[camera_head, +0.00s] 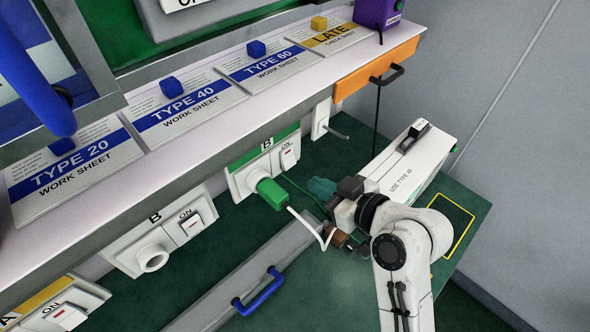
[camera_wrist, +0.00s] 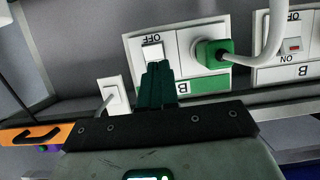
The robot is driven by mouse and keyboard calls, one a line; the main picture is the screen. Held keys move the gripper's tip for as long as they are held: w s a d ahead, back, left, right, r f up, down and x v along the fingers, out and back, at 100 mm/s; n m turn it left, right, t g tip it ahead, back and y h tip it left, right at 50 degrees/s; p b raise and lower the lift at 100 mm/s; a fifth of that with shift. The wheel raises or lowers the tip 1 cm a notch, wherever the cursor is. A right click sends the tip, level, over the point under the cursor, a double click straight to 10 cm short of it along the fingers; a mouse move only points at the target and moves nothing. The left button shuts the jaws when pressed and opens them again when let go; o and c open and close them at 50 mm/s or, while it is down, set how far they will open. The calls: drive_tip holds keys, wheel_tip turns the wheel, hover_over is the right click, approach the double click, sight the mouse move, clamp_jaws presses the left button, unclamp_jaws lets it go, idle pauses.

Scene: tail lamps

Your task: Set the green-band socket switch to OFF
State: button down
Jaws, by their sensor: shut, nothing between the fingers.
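The green-band socket (camera_head: 247,181) is mounted under the shelf, with a green plug (camera_head: 272,193) in it. Its white rocker switch (camera_head: 289,158) is on the right of the plate, near an ON label. In the wrist view the plate is upside down; the switch (camera_wrist: 152,52) lies beside an OFF label, and the green band (camera_wrist: 205,86) is below. My gripper (camera_head: 314,184) is shut and empty, to the lower right of the switch in the head view. In the wrist view my fingertips (camera_wrist: 157,66) overlap the switch's near edge; contact cannot be told.
A cable runs from the green plug. A second socket B (camera_head: 122,256) with its ON switch is at left, and a small outlet (camera_head: 321,118) is at right. A white box (camera_head: 408,170) stands beside my arm. A blue-handled drawer (camera_head: 258,291) is below; the shelf (camera_head: 215,110) overhangs.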

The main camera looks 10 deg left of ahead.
sight(282, 168)
drive_tip(key=p+x, duration=0.1)
drive_tip(key=x, duration=0.6)
drive_tip(key=shift+w+a+p, duration=0.2)
drive_tip(key=shift+p, duration=0.15)
drive_tip(key=shift+f, duration=0.25)
drive_tip(key=f+t+y+b, duration=0.1)
drive_tip(key=y+b, duration=0.1)
drive_tip(key=b, duration=0.7)
drive_tip(key=shift+w+a+f, duration=0.1)
drive_tip(key=shift+f, duration=0.15)
drive_tip(key=b, duration=0.3)
drive_tip(key=t+y+b, duration=0.1)
drive_tip(key=b, duration=0.2)
drive_tip(key=shift+w+a+f+b, duration=0.15)
drive_tip(key=shift+f+b, duration=0.15)
drive_tip(key=t+y+b, duration=0.1)
drive_tip(key=b, duration=0.2)
drive_tip(key=shift+a, duration=0.1)
drive_tip(key=shift+r, duration=0.25)
drive_tip(key=shift+f, duration=0.1)
